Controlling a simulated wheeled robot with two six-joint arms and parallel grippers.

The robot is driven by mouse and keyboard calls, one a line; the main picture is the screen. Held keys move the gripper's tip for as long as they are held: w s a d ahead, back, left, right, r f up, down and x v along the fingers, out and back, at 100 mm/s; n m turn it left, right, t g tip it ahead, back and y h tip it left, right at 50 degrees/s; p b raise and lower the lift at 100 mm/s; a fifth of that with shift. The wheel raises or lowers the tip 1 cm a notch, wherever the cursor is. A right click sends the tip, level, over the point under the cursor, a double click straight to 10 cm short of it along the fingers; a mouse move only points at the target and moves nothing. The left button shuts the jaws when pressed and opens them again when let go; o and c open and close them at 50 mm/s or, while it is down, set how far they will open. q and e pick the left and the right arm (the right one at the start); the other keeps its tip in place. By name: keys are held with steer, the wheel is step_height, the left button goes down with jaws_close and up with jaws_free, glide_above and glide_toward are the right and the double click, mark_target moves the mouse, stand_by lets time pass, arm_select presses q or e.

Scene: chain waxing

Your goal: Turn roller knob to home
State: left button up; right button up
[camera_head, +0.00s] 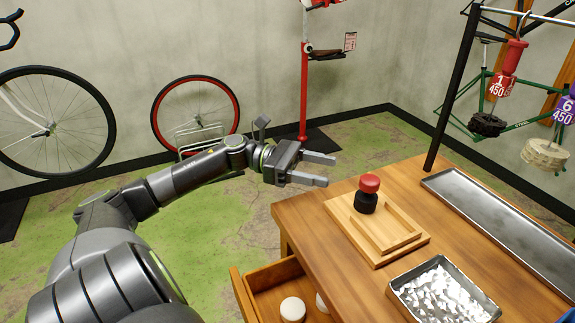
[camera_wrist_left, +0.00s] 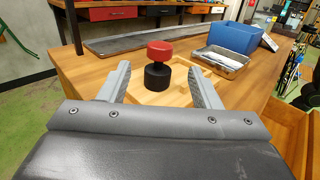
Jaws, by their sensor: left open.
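A knob-like piece with a red cap and black base (camera_head: 368,193) stands upright on a wooden board (camera_head: 345,205) near the table's left edge. Whether it is the roller knob I cannot tell for sure. My left gripper (camera_head: 322,170) is open and empty, to the left of the piece and apart from it, with its fingers pointing toward it. In the left wrist view the red and black piece (camera_wrist_left: 158,70) appears between the two fingertips, beyond them. My right gripper is out of view.
The wooden table (camera_head: 320,240) also carries a foil-lined metal tray (camera_head: 393,289) and a long metal tray (camera_head: 500,230). A drawer (camera_head: 242,298) stands open below, holding white round pieces (camera_head: 293,309). Tagged chains (camera_head: 487,125) hang from a rail at right. A blue bin (camera_wrist_left: 233,37) shows in the left wrist view.

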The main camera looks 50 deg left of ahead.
arm_select(q)
steer(key=v, duration=0.7)
steer(key=shift+d, duration=0.1)
